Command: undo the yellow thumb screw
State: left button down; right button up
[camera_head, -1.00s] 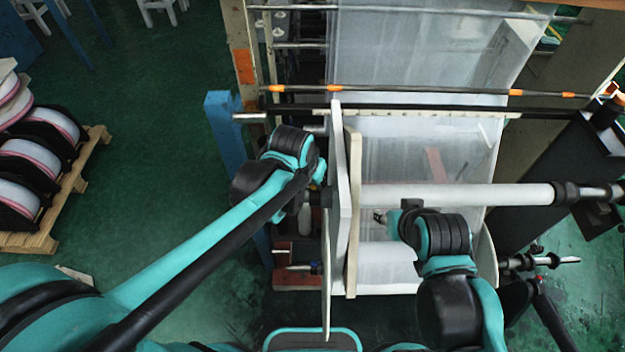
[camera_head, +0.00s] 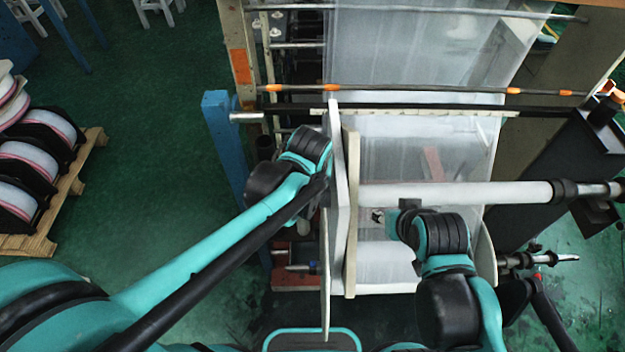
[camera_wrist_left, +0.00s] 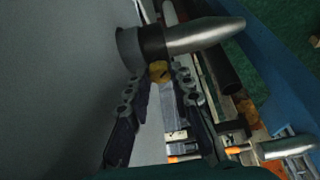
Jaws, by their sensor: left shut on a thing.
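The yellow thumb screw (camera_wrist_left: 159,71) shows in the left wrist view on a dark collar (camera_wrist_left: 150,43) at the base of a metal shaft end (camera_wrist_left: 205,35). My left gripper (camera_wrist_left: 160,80) has its fingertips on either side of the screw and is shut on it. In the head view the left gripper (camera_head: 322,165) is beside the white side plate (camera_head: 338,200), and the screw is hidden. My right gripper (camera_head: 379,216) is just below the white roller (camera_head: 450,194); its fingers are too small and partly hidden to tell their state.
A blue post (camera_head: 222,150) stands left of the left wrist. Translucent film (camera_head: 420,50) runs over the tower behind the roller. A bar with orange marks (camera_head: 420,90) crosses it. A pallet (camera_head: 75,190) with spools stands at the left; green floor lies between.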

pick_arm(q)
jog(key=c, duration=1.3)
grip_release()
jog(key=v, duration=1.2)
